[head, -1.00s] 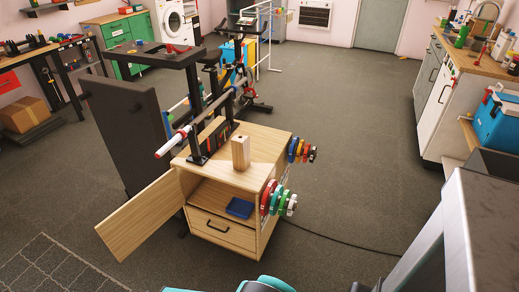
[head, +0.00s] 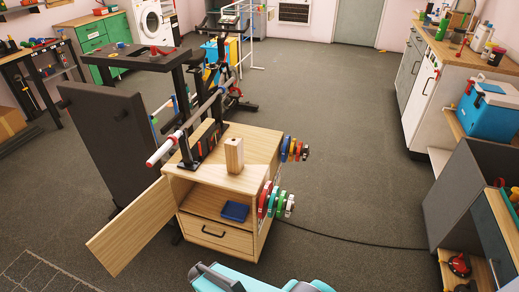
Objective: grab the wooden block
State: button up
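The wooden block (head: 234,155) is a pale, upright, rectangular block in the head view. It stands on the top of a light wooden cabinet (head: 262,147), right of a black weight-bar stand. Nothing touches it from above and its front is unobstructed. Teal and dark grey parts, apparently of my own arm, show at the bottom edge, well below the cabinet. I cannot make out my gripper's fingers in this view.
The cabinet's door (head: 130,226) hangs open to the left. A blue box (head: 235,211) lies on its inner shelf. Coloured weight plates (head: 270,200) stick out on its right side. A barbell (head: 192,122) crosses behind the block. Grey floor (head: 345,180) is clear to the right.

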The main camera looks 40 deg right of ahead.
aim_at(234, 145)
jog(key=u, duration=0.55)
jog(key=k, duration=0.15)
jog(key=z, duration=1.7)
jog(key=k, duration=0.95)
jog(key=u, duration=0.2)
jog(key=i, duration=0.9)
jog(key=z, duration=0.05)
